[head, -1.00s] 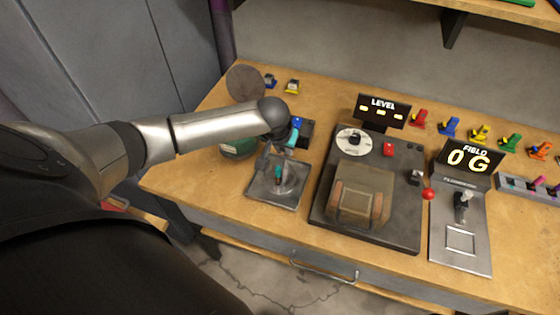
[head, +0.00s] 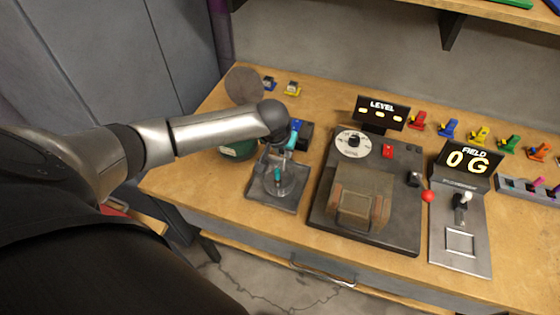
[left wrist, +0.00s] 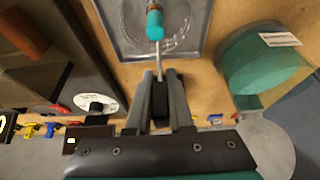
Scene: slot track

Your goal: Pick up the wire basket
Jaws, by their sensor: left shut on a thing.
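The wire basket (head: 286,186) is a small, thin grey mesh basket over the square metal tray (head: 262,198). A teal and copper piece (head: 278,177) shows at it. In the left wrist view the basket's faint round wires (left wrist: 180,38) show over the tray (left wrist: 118,28), and the teal and copper piece (left wrist: 155,24) is near its middle. A thin grey rod runs from that piece to my left gripper (left wrist: 161,76), which is shut on it. In the head view my left gripper (head: 270,158) is just above the basket. I cannot tell whether the basket touches the tray. My right gripper is not in view.
A green round container (head: 238,152) stands left behind the tray. A dark machine with a dial (head: 353,143) stands close on the right, with a LEVEL display (head: 382,111) behind. Coloured clips line the back.

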